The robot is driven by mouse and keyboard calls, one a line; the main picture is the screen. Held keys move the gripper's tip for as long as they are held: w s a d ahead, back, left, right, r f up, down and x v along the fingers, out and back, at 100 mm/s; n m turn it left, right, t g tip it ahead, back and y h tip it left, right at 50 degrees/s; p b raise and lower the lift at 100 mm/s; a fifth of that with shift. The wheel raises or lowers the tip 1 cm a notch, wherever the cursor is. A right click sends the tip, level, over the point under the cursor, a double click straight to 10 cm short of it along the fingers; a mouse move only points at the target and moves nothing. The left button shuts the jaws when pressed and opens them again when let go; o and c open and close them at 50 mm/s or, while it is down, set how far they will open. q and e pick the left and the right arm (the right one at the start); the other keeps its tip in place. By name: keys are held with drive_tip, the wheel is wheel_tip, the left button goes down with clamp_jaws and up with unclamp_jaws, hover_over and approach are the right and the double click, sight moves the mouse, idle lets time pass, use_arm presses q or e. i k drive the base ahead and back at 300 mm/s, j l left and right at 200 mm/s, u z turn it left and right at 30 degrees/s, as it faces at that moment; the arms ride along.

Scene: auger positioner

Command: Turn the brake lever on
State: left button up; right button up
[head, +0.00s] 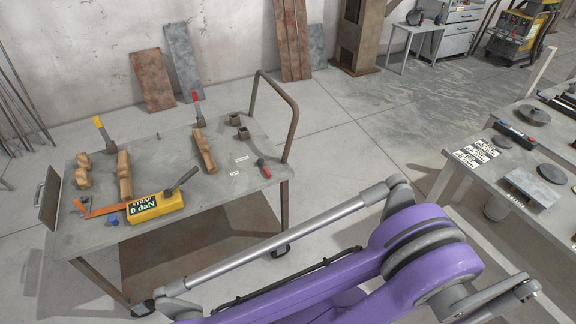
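No part in view is clearly marked as the brake lever. A metal work cart (215,204) on casters stands at left centre. On it, a yellow box (156,206) with a display reading "STRAP 0 daN" has a dark lever-like handle (183,179) tilted up to the right. A yellow-handled lever (100,127) and a red-handled lever (196,101) stand upright at the cart's back. A red-tipped tool (264,168) lies near its right edge. My purple and grey arm crosses the foreground and hides part of the floor. Neither gripper shows.
Wooden blocks (204,151) lie on the cart top, and a bent tube handle (292,112) rises at its right end. A table (462,177) with discs and labels stands at right. Metal plates (152,80) lean on the back wall. Floor (360,140) between cart and table is clear.

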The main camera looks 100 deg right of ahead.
sight(260, 161)
drive_tip(key=z, duration=3.3)
drive_tip(key=i+j, duration=0.15)
drive_tip(key=i, duration=0.25)
drive_tip(key=i+j, duration=0.15)
drive_tip(key=i, duration=0.25)
drive_tip(key=i+j, duration=0.15)
drive_tip(key=i, duration=0.25)
